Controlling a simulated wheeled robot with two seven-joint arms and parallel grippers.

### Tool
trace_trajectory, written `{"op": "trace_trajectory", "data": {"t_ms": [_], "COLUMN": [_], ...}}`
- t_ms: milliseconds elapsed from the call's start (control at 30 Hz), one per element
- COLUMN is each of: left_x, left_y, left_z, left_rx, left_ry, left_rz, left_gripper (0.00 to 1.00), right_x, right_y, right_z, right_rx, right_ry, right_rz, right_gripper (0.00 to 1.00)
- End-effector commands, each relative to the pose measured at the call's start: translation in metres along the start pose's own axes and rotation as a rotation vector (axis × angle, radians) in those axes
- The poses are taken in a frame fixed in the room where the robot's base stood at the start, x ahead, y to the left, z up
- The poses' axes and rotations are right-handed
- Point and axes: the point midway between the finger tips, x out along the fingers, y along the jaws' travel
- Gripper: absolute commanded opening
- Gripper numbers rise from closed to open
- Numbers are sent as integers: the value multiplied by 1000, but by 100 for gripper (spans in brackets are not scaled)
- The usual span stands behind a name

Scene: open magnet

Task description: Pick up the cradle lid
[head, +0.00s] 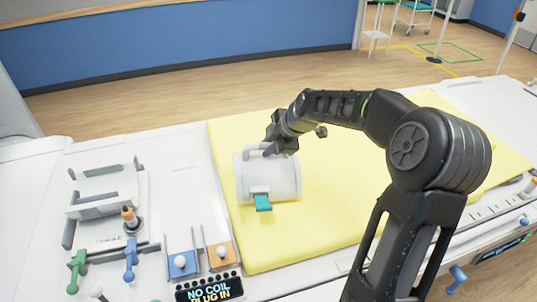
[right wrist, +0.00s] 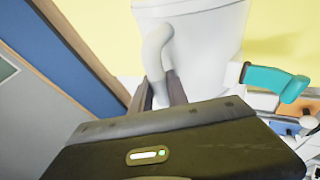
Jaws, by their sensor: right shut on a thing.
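The cradle lid, a white rounded shell (head: 268,178), is over the yellow mat, with a light grey bar handle (head: 250,154) on top and a teal latch (head: 263,203) at its near side. My right gripper (head: 271,148) reaches in from the right and is shut on the handle. In the right wrist view the two dark fingers (right wrist: 160,92) close around the grey handle (right wrist: 156,50); the white shell (right wrist: 205,40) and teal latch (right wrist: 275,80) also show. I cannot tell whether the shell touches the mat. My left gripper is not in view.
The yellow mat (head: 320,230) covers the table's middle and right. At left stands a white frame marked CRADLE (head: 110,218) with grey bars and coloured levers. Blue and orange blocks (head: 200,262) and a "NO COIL PLUG IN" display (head: 209,290) sit at the front.

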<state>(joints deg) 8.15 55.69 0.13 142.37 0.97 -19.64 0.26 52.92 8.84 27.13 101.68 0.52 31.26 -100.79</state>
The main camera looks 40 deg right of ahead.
Motion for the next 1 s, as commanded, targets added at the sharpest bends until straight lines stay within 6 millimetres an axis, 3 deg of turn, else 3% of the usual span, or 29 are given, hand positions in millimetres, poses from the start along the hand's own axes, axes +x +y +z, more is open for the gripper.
{"op": "trace_trajectory", "data": {"t_ms": [433,1000], "left_x": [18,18], "left_y": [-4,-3], "left_z": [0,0], "left_rx": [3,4], "left_ry": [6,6], "left_rz": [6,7], "left_gripper": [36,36], "right_x": [-60,-66], "right_y": [41,44], "right_z": [-22,-24], "right_rx": [-4,-3], "right_ry": [0,-1], "right_rz": [9,7], "right_gripper": [0,0]}}
